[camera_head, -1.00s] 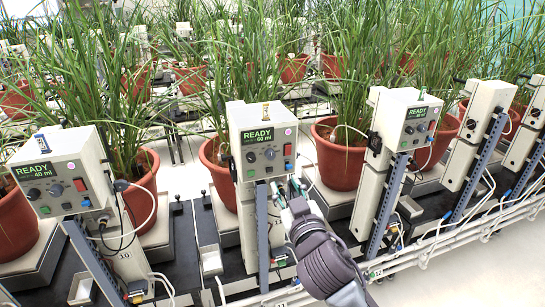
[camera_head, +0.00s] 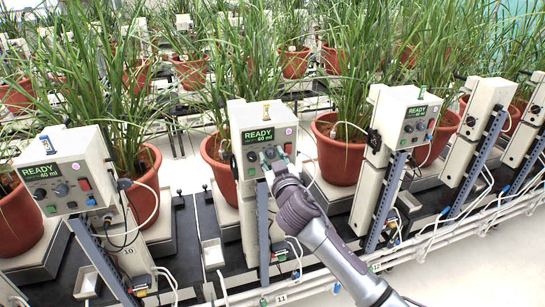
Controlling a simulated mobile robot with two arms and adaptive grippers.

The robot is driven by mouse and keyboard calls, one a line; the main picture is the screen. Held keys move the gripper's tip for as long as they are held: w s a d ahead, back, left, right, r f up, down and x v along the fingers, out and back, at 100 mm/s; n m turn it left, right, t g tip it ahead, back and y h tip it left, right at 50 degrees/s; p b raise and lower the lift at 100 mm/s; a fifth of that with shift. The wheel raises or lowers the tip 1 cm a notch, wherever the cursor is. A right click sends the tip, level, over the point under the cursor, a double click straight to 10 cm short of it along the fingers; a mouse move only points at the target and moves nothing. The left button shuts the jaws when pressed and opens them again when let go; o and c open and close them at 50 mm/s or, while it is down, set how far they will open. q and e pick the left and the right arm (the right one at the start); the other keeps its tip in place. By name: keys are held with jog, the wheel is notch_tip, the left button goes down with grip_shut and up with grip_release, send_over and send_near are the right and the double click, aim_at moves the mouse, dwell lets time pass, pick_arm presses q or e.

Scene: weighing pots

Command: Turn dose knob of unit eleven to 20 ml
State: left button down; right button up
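Unit eleven is the white control box (camera_head: 240,122) in the middle, with a floor label 11 (camera_head: 281,297) below it. Its green display (camera_head: 258,136) reads READY and what looks like 60 ml. A dark knob (camera_head: 251,156) shows on the left of its panel. My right gripper (camera_head: 272,160) is at the panel's lower middle, its fingertips over or right beside the second, grey knob, which they partly hide. Whether the fingers touch or close on that knob is too small to tell. My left gripper is not in view.
Unit 10's box (camera_head: 62,170) stands at the left, showing READY 40 ml. Another box (camera_head: 405,118) stands at the right. Potted grasses in red pots (camera_head: 338,160) stand behind. White pipes (camera_head: 440,235) run along the front right. The floor at the lower right is clear.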

jog(key=shift+c, duration=0.3)
grip_shut()
jog(key=n, duration=0.6)
jog(key=shift+n, duration=0.4)
jog(key=n, duration=0.5)
jog(key=shift+f+n+y+p, duration=0.1)
jog(key=shift+n+y+p, duration=0.2)
jog(key=shift+n+p, duration=0.1)
jog(key=n+p, duration=0.1)
jog(key=n, duration=0.4)
jog(key=shift+f+n+y, duration=0.1)
jog(key=shift+n+y, duration=0.2)
jog(key=shift+n, duration=0.1)
